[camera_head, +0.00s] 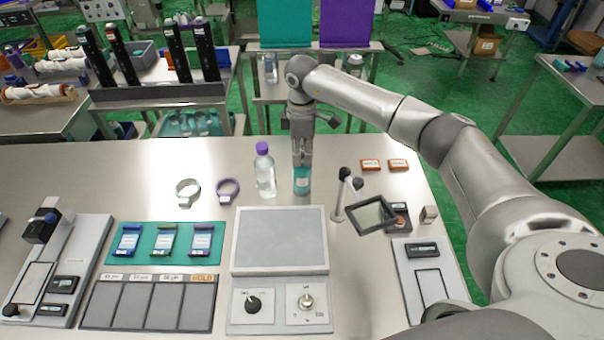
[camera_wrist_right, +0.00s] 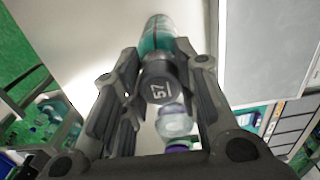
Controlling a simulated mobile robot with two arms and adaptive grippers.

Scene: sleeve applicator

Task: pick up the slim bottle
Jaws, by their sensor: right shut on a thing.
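My right gripper (camera_head: 302,165) points straight down over the table and is shut on a slim teal bottle (camera_head: 302,184). In the right wrist view the fingers (camera_wrist_right: 160,90) press on both sides of its dark cap, marked 57, and its teal body (camera_wrist_right: 157,35) shows beyond. The bottle is upright and seems to stand on the table; I cannot tell if it is lifted. A taller clear bottle with a purple cap (camera_head: 265,172) stands just left of it; it also shows in the right wrist view (camera_wrist_right: 174,122). My left gripper is not in view.
A grey and a purple ring (camera_head: 228,190) lie to the left. A grey panel device (camera_head: 280,240) with knobs is in front. A small stand with a tilted framed lens (camera_head: 375,215) is close on the right, near two orange-brown boxes (camera_head: 371,165). The table behind the bottles is clear.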

